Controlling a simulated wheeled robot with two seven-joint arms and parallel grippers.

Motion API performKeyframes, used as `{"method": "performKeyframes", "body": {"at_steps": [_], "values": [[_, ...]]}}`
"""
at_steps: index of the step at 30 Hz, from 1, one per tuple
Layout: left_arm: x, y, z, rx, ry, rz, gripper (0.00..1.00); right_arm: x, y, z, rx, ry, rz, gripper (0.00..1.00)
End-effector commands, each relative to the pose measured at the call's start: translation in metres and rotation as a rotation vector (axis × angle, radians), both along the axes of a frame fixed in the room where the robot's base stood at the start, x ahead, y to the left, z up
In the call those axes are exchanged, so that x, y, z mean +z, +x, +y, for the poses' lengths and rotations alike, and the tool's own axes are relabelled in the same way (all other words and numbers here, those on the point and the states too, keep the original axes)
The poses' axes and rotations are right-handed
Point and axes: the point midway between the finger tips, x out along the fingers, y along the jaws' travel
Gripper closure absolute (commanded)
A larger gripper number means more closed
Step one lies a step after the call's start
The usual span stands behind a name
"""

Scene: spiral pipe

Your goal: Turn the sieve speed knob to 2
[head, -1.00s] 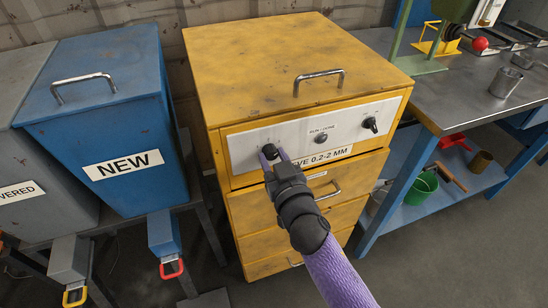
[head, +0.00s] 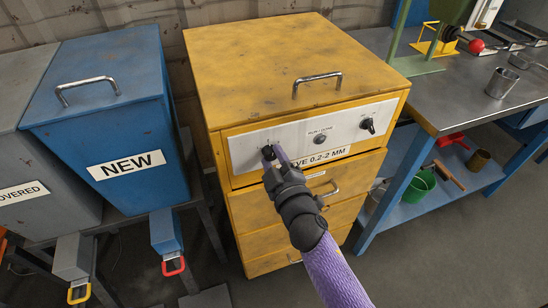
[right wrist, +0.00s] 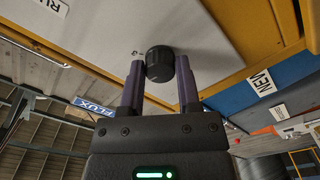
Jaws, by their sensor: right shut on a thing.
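The yellow sieve cabinet (head: 290,60) stands in the middle of the head view, with a white control panel (head: 296,132) across its upper front. A black knob (head: 268,153) sits at the panel's left end. My right gripper (head: 274,156) is at this left knob, fingers on either side of it. In the right wrist view the round black knob (right wrist: 160,64) is between the purple fingertips (right wrist: 160,75), and the gripper is shut on it. The number marks around the knob are too small or hidden to read. My left gripper is not in view.
A small button (head: 319,139) and another black knob (head: 368,125) are further right on the panel. A blue bin marked NEW (head: 100,110) stands left of the cabinet. A metal-topped workbench (head: 450,100) stands to the right.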

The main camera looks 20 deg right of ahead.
Motion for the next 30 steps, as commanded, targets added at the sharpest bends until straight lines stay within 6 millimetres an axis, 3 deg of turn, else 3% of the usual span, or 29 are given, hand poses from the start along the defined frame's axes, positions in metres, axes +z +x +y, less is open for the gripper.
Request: {"method": "performKeyframes", "body": {"at_steps": [12, 28, 29, 30], "values": [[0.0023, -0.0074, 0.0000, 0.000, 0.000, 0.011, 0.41, -0.0006, -0.0002, 0.0002, 0.001, -0.155, -0.004, 1.00], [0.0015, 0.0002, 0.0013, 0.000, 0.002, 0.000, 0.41, -0.0009, -0.0003, 0.0002, 0.000, -0.172, -0.004, 1.00], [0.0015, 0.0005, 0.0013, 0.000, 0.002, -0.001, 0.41, -0.0009, -0.0003, 0.0002, 0.000, -0.172, -0.004, 0.52], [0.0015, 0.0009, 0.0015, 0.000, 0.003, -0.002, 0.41, -0.0009, -0.0003, 0.0002, 0.000, -0.172, -0.004, 0.43]]}}
